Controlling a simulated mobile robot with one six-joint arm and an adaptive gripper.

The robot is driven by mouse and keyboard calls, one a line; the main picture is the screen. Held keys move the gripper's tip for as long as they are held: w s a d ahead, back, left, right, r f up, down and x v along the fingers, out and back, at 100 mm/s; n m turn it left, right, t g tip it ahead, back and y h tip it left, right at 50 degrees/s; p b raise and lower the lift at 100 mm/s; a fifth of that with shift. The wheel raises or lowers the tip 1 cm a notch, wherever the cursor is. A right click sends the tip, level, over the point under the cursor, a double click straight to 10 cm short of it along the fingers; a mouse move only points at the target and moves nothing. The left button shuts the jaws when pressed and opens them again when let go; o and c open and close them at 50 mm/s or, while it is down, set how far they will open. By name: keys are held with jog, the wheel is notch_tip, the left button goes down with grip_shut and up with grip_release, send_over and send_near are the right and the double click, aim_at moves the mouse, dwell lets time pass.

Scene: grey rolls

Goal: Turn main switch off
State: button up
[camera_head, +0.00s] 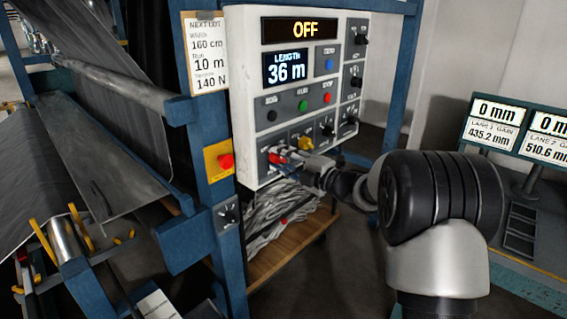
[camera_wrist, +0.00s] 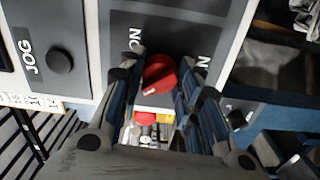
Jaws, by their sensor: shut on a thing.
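The main switch is a red rotary knob (camera_wrist: 160,73) on a dark plate low on the grey control panel (camera_head: 245,100). A white mark shows on the knob's lower edge in the wrist view, with an "ON" label to its left and a partly hidden label to its right. My gripper (camera_wrist: 163,68) has one finger on each side of the knob and is shut on it. In the head view the gripper (camera_head: 284,158) is at the panel's lower left and partly covers the knob. The panel's top display (camera_head: 302,29) reads "OFF" in yellow.
A red emergency button on a yellow plate (camera_head: 219,160) sits left of the panel. Green (camera_head: 303,105) and red buttons and a yellow knob (camera_head: 305,144) are above and right of my gripper. A blue frame post (camera_head: 215,150) stands left. Monitors (camera_head: 515,130) stand at right.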

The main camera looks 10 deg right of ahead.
jog(key=shift+n, duration=0.6)
jog(key=o, duration=1)
jog(key=shift+o, duration=0.2)
jog(key=v, duration=1.2)
